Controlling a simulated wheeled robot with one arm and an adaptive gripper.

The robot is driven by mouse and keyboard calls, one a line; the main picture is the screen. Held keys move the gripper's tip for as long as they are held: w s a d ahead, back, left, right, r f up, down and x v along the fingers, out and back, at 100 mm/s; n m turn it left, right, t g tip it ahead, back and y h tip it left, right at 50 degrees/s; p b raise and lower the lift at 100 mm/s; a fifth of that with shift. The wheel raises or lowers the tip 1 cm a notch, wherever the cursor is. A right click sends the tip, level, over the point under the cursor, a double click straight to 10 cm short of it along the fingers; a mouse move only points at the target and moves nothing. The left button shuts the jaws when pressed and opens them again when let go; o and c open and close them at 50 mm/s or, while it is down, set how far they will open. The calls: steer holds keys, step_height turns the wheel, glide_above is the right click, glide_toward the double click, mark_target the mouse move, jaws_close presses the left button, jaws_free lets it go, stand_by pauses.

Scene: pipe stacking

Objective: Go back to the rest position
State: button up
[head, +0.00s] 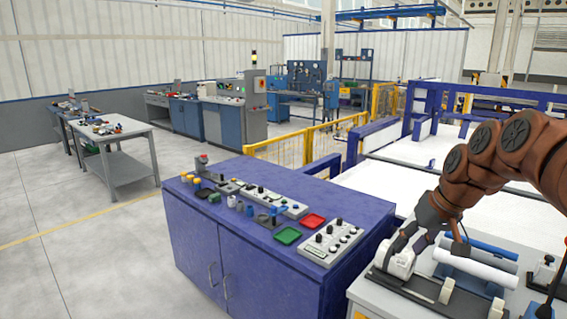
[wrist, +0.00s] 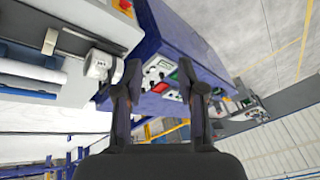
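My gripper (head: 408,240) is at the right of the head view, low over the grey worktable (head: 365,294). In the wrist view its two dark fingers (wrist: 162,92) stand apart with nothing between them. A white cylindrical fitting (head: 399,264) sits on the table fixture just below the fingers; it also shows in the wrist view (wrist: 100,64), beside one finger. From these views I cannot tell whether the finger touches it. A white pipe (head: 476,269) and a blue pipe (head: 482,247) lie side by side on the worktable to the right.
A blue cabinet (head: 290,262) with control panels, a green tray (head: 287,236) and a red tray (head: 312,220) stands left of the worktable. Yellow railing (head: 290,150) runs behind it. A grey bench (head: 122,165) stands at far left. The floor (head: 85,265) at front left is clear.

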steer(key=s+a+f+g+h, duration=0.1)
steer(key=s+a+f, duration=0.2)
steer(key=s+a, duration=0.35)
steer(key=s+a+f+g, duration=0.2)
steer(key=s+a, duration=0.1)
steer(key=s, duration=0.6)
steer(key=s+f+g+h, duration=0.1)
steer(key=s+f, duration=0.3)
steer(key=s, duration=0.5)
steer(key=s+f+g, duration=0.1)
steer(key=s+f, duration=0.3)
steer(key=s, duration=0.4)
steer(key=shift+s+m+h, duration=0.3)
steer(key=shift+s+h, duration=0.05)
steer(key=shift+h, duration=0.05)
steer(key=shift+f, duration=0.1)
